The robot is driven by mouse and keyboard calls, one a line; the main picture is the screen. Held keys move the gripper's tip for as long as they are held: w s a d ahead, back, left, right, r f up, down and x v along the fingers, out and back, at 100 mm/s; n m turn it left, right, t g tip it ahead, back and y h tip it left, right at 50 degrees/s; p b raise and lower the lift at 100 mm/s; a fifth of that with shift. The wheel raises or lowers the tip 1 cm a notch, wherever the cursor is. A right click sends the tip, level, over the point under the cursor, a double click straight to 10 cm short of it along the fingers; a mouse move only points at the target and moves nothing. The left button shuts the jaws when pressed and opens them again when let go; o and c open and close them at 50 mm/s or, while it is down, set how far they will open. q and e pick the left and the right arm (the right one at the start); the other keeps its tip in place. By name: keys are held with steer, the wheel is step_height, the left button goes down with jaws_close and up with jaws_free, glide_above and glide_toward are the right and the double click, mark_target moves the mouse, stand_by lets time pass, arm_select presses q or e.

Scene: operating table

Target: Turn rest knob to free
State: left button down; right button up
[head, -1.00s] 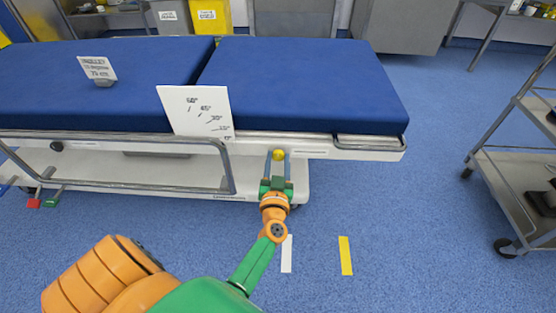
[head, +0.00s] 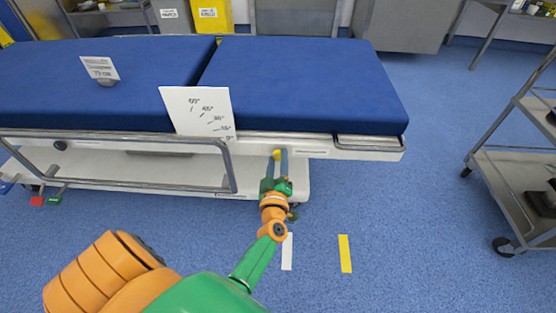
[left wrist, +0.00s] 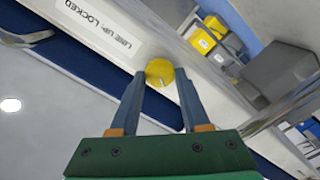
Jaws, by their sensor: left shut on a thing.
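The yellow rest knob (head: 277,154) sits on the white side rail of the operating table, below the angle card. It also shows in the left wrist view (left wrist: 158,70), a round knob with a small pale mark near its lower edge. My left gripper (head: 280,157) is shut on the knob, with one blue-grey finger on each side in the left wrist view (left wrist: 160,78). A label reading "LINE UP: LOCKED" (left wrist: 98,22) is on the rail beside the knob. My right gripper is not in view.
The white angle card (head: 198,111) stands against the blue mattress (head: 300,80). A metal side rail (head: 231,170) runs along the table to the left of the knob. A steel trolley (head: 510,180) stands at the far right.

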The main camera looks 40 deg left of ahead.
arm_select(q)
steer(key=shift+f+n, duration=0.1)
steer(key=shift+n, duration=0.8)
steer(key=n, duration=0.3)
steer(key=shift+n+b, duration=0.35)
steer(key=shift+n, duration=0.45)
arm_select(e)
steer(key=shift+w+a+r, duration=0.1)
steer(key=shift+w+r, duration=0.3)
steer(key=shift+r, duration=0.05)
arm_select(q)
steer(key=shift+n, duration=0.3)
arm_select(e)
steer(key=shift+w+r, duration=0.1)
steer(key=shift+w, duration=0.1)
arm_select(q)
steer(key=shift+c, duration=1.9)
jaws_free()
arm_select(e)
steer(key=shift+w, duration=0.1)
